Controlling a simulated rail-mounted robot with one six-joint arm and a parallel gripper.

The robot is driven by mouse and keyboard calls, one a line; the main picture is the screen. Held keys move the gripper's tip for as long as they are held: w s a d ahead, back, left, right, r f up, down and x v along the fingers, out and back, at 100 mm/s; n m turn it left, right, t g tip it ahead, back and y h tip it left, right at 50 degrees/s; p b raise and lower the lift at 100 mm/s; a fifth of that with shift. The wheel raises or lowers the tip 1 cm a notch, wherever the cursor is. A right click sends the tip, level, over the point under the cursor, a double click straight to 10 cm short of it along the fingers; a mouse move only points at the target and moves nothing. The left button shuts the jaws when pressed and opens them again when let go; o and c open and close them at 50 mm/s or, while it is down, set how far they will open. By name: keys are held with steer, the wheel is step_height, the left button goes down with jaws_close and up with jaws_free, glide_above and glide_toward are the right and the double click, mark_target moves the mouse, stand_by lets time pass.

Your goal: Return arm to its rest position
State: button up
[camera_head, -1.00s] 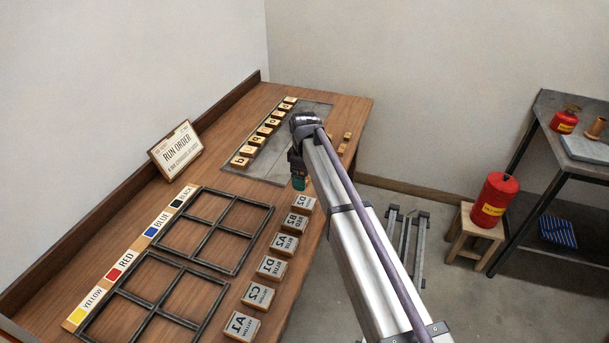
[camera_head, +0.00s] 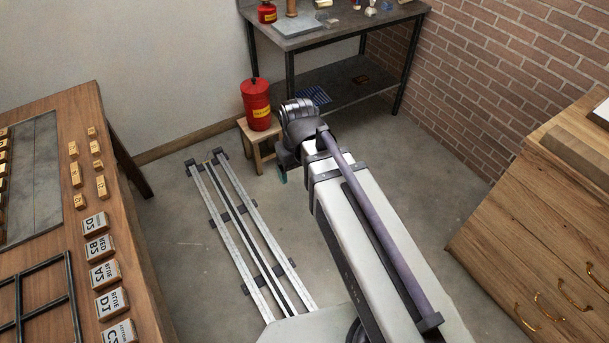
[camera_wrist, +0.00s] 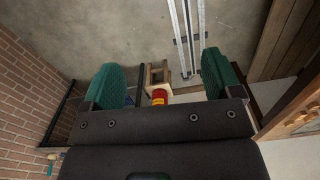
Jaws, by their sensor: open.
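My arm reaches out over the open floor, away from the wooden table. In the wrist view my gripper (camera_wrist: 164,84) shows two green finger pads set wide apart, with nothing between them but the background. In the head view the gripper (camera_head: 282,170) is mostly hidden behind the wrist; a little green shows below it. No object is held.
The wooden table (camera_head: 150,290) with labelled blocks (camera_head: 98,249) is at left. A red can (camera_head: 257,105) stands on a stool (camera_head: 262,150). A metal workbench (camera_head: 335,40) is behind. Wooden drawers (camera_head: 540,230) are at right. My floor rail (camera_head: 235,220) runs between; the floor around is clear.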

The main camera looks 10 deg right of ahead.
steer(key=s+d+m, duration=0.2)
steer(key=s+d, duration=0.2)
steer(key=shift+d+m, duration=0.3)
steer(key=shift+s, duration=0.1)
stand_by(0.7)
